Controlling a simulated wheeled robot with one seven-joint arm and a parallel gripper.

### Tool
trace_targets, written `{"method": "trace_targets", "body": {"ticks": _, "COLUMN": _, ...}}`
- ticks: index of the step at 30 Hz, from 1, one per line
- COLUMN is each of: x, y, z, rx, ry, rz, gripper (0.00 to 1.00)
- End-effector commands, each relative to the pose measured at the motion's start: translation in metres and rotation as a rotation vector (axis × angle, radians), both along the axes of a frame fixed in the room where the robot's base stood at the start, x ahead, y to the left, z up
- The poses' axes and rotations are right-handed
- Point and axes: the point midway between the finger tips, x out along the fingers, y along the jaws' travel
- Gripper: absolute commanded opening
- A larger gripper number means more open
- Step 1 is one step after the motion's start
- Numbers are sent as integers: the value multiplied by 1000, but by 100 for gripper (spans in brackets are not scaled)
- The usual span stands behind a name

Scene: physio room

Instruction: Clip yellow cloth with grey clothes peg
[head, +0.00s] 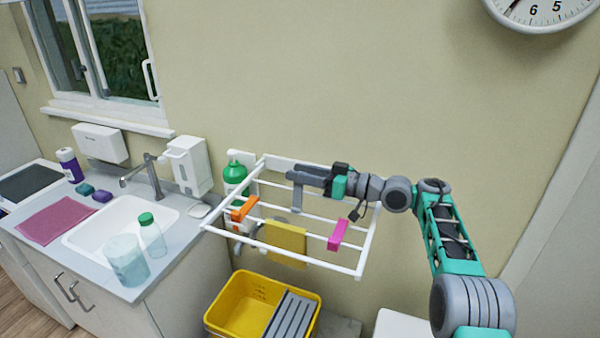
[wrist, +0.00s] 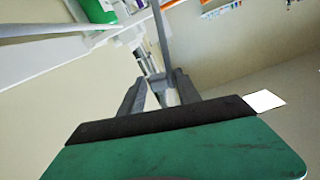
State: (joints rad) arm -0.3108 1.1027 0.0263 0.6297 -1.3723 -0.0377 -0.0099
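The yellow cloth (head: 285,243) hangs over a front rail of the white drying rack (head: 366,250). My gripper (head: 293,187) is over the back part of the rack, above and behind the cloth, pointing left. In the wrist view, the gripper's grey fingers (wrist: 158,88) have a pale piece between them, and a thin grey bar runs up from there. I cannot tell whether these are rack rails or a held peg. A short grey upright piece shows at the gripper in the head view; I cannot tell if it is a finger or the grey peg.
An orange peg (head: 245,208) and a pink peg (head: 338,234) sit on the rack. A green bottle (head: 235,176) stands behind its left end. Below is a yellow tub (head: 232,304). The counter with the sink (head: 118,222) is at left. Bare wall lies above the rack.

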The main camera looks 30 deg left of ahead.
Motion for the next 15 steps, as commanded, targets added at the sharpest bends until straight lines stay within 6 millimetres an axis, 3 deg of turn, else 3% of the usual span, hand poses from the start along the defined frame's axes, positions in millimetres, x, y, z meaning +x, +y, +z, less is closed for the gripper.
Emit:
{"method": "trace_targets", "body": {"ticks": 13, "x": 1, "y": 0, "z": 0, "rx": 1, "ry": -1, "rz": -2, "gripper": 1}}
{"method": "trace_targets", "body": {"ticks": 15, "x": 1, "y": 0, "z": 0, "rx": 1, "ry": -1, "rz": -3, "gripper": 0}}
